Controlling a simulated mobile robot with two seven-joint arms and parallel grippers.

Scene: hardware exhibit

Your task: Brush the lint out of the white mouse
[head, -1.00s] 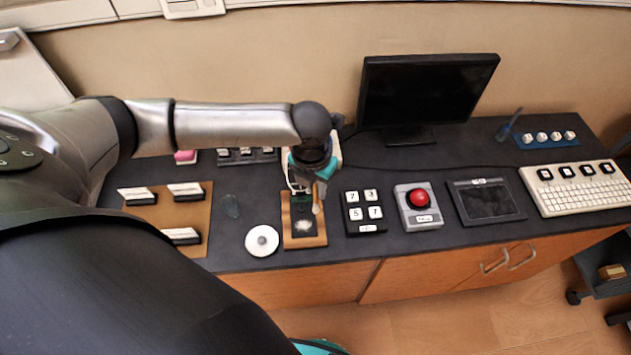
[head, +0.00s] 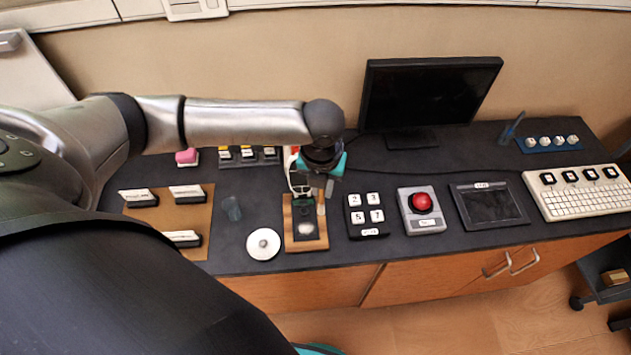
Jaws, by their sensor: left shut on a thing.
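My left gripper (head: 319,180) is shut on a slim brush-like tool (head: 321,207) with a pale lower end. It holds the tool pointing down over the right side of a small wooden board (head: 322,242). The board carries a dark inset with a pale fuzzy patch (head: 305,229) that looks like lint. The tool's end appears right of and behind this patch; contact cannot be told. A white object (head: 291,160) behind the gripper is mostly hidden, and I cannot tell whether it is the white mouse. My right gripper is not in view.
A white disc (head: 263,243) lies left of the board, near the counter's front edge. A number keypad (head: 366,216) and a red-button box (head: 421,207) stand to the right. A monitor (head: 430,95) stands behind. A tan board (head: 150,222) with labelled blocks lies left.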

